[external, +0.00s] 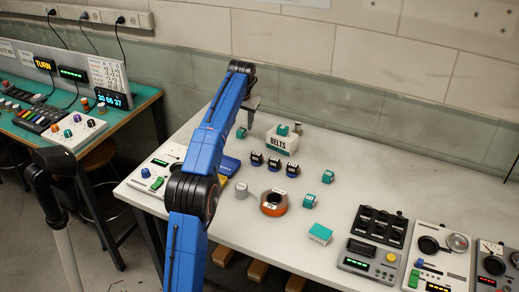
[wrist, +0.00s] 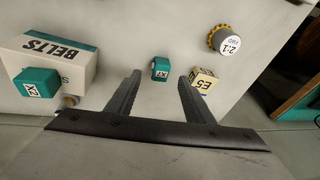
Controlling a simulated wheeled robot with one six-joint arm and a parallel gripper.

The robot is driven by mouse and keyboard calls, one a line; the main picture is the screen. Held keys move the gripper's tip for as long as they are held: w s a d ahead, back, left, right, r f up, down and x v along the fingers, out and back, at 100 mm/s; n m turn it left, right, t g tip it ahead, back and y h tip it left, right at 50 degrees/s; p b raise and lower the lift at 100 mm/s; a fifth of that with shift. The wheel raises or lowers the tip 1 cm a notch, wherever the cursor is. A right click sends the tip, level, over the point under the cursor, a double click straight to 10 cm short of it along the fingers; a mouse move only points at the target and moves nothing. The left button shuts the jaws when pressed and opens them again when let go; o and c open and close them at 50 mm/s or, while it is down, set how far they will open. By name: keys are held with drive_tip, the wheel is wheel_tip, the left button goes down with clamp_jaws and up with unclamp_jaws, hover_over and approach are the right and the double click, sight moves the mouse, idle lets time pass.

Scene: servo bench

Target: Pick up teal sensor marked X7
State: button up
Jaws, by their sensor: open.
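A small teal sensor (wrist: 160,69) with a white label that seems to read X7 lies on the bench in the wrist view. It shows between the two fingertips of my open, empty gripper (wrist: 160,77). The fingers look apart from it, and I cannot tell how far above it they are. In the external view, a teal cube (external: 241,132) that looks like this sensor stands just below my gripper (external: 251,104), which is small and partly hidden by my arm. Another teal sensor (wrist: 36,83), marked X2, is on the white BELTS box (wrist: 72,56).
A pale E5 block (wrist: 204,80) is close beside the right finger. A yellow-rimmed 2:1 knob (wrist: 226,40) lies farther right. More teal parts (external: 327,176), an orange-ringed roll (external: 273,203) and control panels (external: 374,226) stand on the bench. The wall (external: 340,100) is close behind my gripper.

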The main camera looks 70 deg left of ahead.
sight(242, 130)
drive_tip(key=shift+a+x, duration=0.2)
drive_tip(key=shift+x, duration=2.3)
drive_tip(key=c, duration=1.2)
